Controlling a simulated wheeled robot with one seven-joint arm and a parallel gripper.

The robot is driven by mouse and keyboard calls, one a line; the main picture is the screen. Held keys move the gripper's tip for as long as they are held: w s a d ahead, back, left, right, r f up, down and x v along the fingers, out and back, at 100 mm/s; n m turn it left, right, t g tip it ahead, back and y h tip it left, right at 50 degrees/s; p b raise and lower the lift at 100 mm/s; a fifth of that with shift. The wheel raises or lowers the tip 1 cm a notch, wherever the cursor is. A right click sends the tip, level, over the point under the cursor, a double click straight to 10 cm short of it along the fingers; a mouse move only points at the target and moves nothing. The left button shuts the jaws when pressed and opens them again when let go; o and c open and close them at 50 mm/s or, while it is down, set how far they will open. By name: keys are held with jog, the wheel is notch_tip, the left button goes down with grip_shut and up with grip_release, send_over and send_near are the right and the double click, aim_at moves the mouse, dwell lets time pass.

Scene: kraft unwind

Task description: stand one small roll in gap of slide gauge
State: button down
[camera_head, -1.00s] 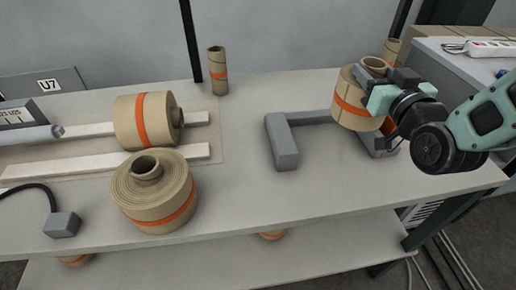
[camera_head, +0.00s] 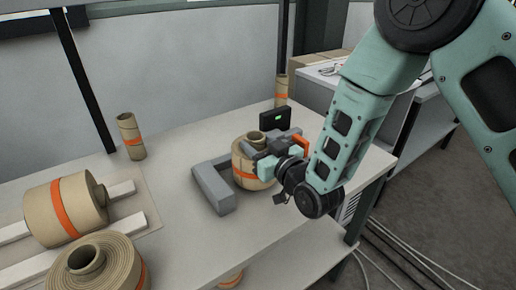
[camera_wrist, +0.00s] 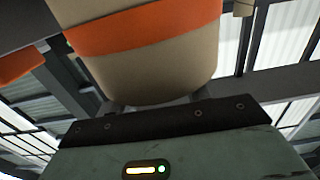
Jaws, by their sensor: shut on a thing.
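The grey slide gauge (camera_head: 213,192) lies on the table, with its long left block and back bar in clear view. A small tan roll with an orange band (camera_head: 242,174) is upright, core up, to the right of that block. It appears within the gauge's gap; whether its base touches the table is unclear. My gripper (camera_head: 262,160) is shut on the roll from the right. The gauge's right side is mostly hidden behind my gripper. In the wrist view the held roll (camera_wrist: 145,60) fills the upper middle, in front of my gripper.
Two larger rolls, one on its side (camera_head: 66,208) and one flat (camera_head: 92,264), are at the left by white rails. Slim tubes stand at the back left (camera_head: 130,138) and back right (camera_head: 281,92). A black readout with a green display (camera_head: 275,118) stands behind the gauge.

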jog(key=shift+f, duration=0.65)
jog(key=shift+f, duration=0.2)
jog(key=c, duration=0.7)
grip_release()
jog(key=shift+r, duration=0.1)
